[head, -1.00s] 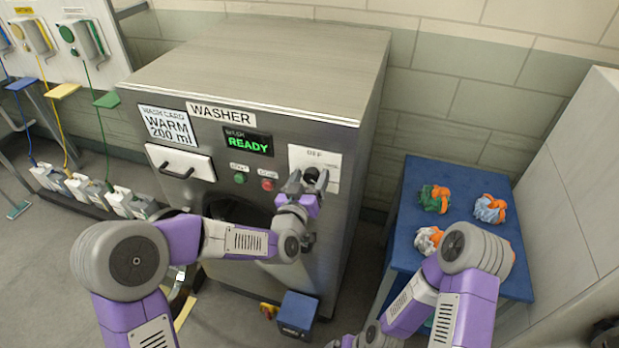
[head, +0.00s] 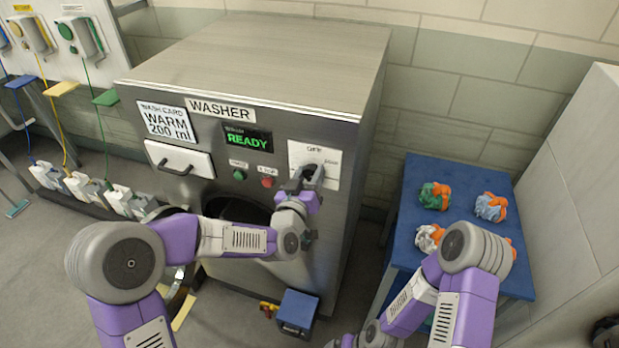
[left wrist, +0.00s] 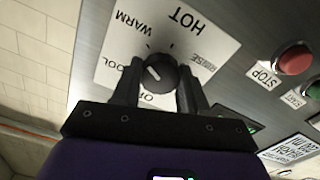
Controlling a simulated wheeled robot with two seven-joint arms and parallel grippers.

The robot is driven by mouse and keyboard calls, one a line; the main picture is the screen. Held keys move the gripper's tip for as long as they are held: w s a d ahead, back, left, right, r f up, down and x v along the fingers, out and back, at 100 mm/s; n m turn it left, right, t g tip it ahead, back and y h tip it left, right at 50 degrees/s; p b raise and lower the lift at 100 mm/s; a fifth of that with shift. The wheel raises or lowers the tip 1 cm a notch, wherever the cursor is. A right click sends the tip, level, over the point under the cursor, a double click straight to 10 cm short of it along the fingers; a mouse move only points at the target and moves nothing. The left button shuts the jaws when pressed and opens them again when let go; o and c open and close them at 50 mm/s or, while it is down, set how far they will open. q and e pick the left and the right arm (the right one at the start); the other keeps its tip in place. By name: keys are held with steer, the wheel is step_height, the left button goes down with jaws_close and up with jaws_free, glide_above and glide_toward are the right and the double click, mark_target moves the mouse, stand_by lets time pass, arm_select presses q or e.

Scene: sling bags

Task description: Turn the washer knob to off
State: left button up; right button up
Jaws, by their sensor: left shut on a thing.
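The washer (head: 225,130) is a grey metal machine with a green READY display. Its dark round knob (left wrist: 160,74) sits on a white dial plate (left wrist: 190,35) marked HOT, WARM, COOL, OFF and RINSE. A short white mark on the knob lies left of its centre in the left wrist view; which label it points to is hard to tell. My left gripper (left wrist: 157,92) is shut on the knob, with one dark finger on each side. In the head view my left gripper (head: 303,180) covers the knob at the plate (head: 318,160). My right gripper is out of view.
A green button (head: 239,175) and a red stop button (head: 267,182) sit just left of the plate. A drawer with a handle (head: 180,160) is further left. A blue table (head: 420,165) with several bundles stands at right, near my right arm.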

arm_select(q)
steer(key=n+b, duration=1.4)
steer(key=b, duration=0.3)
steer(key=shift+a, duration=0.2)
steer(key=n+b, duration=0.2)
steer(key=shift+n, duration=0.3)
steer(key=n+b, duration=0.2)
steer(key=shift+n, duration=0.4)
steer(key=shift+w+n+b, duration=0.1)
steer(key=shift+n+b, duration=0.25)
steer(key=shift+n, duration=1.55)
steer(key=o, duration=1.1)
steer(key=shift+f, duration=0.1)
steer(key=shift+c, duration=0.2)
steer(key=shift+d, duration=0.1)
